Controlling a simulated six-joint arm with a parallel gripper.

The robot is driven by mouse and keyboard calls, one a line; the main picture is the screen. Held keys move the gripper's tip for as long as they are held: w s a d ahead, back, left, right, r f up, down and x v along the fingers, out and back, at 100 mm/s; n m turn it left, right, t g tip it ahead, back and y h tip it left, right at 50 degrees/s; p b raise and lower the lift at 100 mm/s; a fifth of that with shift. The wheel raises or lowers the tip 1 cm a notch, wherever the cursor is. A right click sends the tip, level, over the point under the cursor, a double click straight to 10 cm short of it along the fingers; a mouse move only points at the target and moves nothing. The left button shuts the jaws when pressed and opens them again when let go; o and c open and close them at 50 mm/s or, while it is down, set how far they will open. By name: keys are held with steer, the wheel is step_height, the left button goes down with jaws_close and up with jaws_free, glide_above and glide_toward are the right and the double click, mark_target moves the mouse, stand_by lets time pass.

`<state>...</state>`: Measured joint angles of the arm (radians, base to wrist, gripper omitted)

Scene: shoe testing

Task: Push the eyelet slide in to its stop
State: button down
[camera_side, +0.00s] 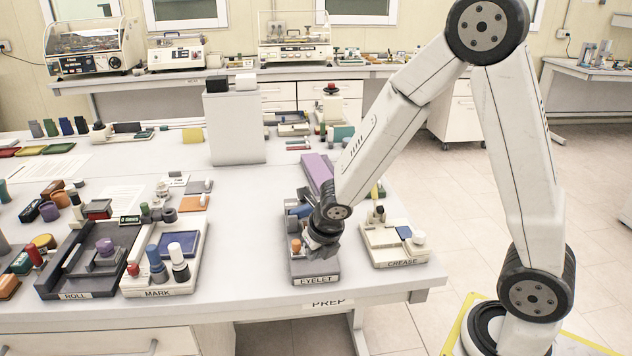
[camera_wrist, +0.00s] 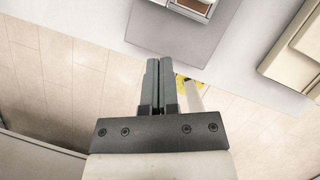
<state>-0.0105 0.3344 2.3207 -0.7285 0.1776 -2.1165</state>
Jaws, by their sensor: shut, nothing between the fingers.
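The eyelet station, a grey base (camera_side: 318,270) labelled EYELET, stands at the table's front edge in the side view. An orange knob (camera_side: 296,245) and a blue part (camera_side: 301,211) show on its left side. My wrist hangs over its right part and hides much of it, so I cannot make out the slide or its position. In the wrist view my gripper (camera_wrist: 160,62) is shut and empty. Its fingertips show just below the near edge of a grey plate (camera_wrist: 178,38), which carries a pale-framed brown part (camera_wrist: 194,6) at the top. I cannot tell whether they touch anything.
The cream crease station (camera_side: 395,250) stands close on the right; it also shows in the wrist view (camera_wrist: 298,48). The mark station (camera_side: 165,265) and roll station (camera_side: 88,265) lie to the left, with clear table between. A purple board (camera_side: 317,171) lies behind.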

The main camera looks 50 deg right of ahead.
mark_target(299, 246)
steer(key=shift+x, duration=0.85)
steer(key=shift+w+d, duration=0.3)
steer(key=shift+w, duration=0.65)
steer(key=shift+w+d, duration=0.3)
steer(key=shift+w, duration=0.6)
steer(key=shift+w+d, duration=0.3)
steer(key=shift+w, duration=0.25)
steer(key=shift+w+r, duration=0.1)
steer(key=shift+s+a, duration=0.25)
steer(key=shift+s, duration=0.5)
steer(key=shift+s+a, duration=0.2)
steer(key=shift+s, duration=0.5)
steer(key=shift+s+a, duration=0.25)
steer(key=shift+s, duration=0.5)
steer(key=d+v, duration=0.1)
steer(key=v, duration=0.8)
steer(key=shift+s+a+r, duration=0.15)
steer(key=shift+a+r, duration=0.25)
steer(key=shift+a, duration=0.15)
